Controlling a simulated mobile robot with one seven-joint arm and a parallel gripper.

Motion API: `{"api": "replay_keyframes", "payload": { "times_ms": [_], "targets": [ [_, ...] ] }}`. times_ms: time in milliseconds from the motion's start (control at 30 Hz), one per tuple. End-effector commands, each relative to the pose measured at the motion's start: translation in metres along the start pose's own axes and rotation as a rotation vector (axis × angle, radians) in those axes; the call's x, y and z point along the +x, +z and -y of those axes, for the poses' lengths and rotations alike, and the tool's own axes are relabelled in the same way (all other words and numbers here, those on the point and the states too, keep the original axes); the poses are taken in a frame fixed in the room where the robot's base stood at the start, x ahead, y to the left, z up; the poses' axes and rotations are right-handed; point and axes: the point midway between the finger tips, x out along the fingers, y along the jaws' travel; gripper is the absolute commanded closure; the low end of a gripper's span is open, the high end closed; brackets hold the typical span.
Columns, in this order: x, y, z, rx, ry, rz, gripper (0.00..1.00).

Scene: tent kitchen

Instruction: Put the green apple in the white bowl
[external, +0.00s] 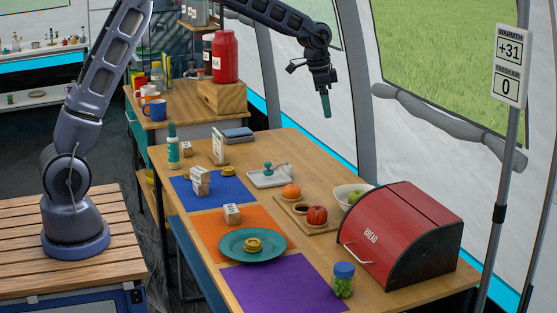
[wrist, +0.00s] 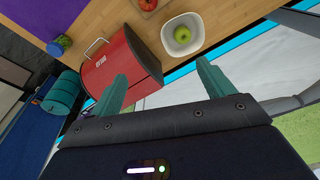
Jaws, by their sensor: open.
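The green apple (external: 355,197) lies inside the white bowl (external: 341,191), behind the red bread box at the table's right side. The wrist view shows the apple (wrist: 182,36) resting within the bowl (wrist: 197,44), with the bowl's rim clear around it. My gripper (external: 326,106) hangs in the air above the far right side of the table, well above the bowl and apart from it. Its two teal fingers (wrist: 160,84) are spread with nothing between them.
The red bread box (external: 400,234) partly hides the bowl in the external view. A wooden board (external: 324,228) with a red fruit (external: 316,216) and an orange fruit (external: 291,191) is beside the bowl. A teal plate (external: 232,254) and a jar (external: 343,281) are nearer the front.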

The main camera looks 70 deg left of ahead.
Motion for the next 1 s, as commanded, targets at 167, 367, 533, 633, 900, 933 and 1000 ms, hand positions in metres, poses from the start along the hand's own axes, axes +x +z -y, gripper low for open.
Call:
{"api": "replay_keyframes", "payload": {
  "times_ms": [167, 367, 533, 633, 900, 933, 1000],
  "targets": [
    [-0.056, 0.034, -0.029, -0.036, -0.016, -0.022, 0.19],
    [-0.106, 0.077, -0.060, -0.081, -0.029, -0.044, 0.19],
    [-0.141, 0.119, -0.088, -0.118, -0.039, -0.063, 0.19],
    [-0.159, 0.145, -0.104, -0.140, -0.044, -0.075, 0.19],
    [-0.194, 0.218, -0.146, -0.202, -0.058, -0.110, 0.19],
    [-0.197, 0.227, -0.151, -0.208, -0.059, -0.113, 0.19],
    [-0.203, 0.246, -0.162, -0.224, -0.061, -0.123, 0.19]
  ]
}}
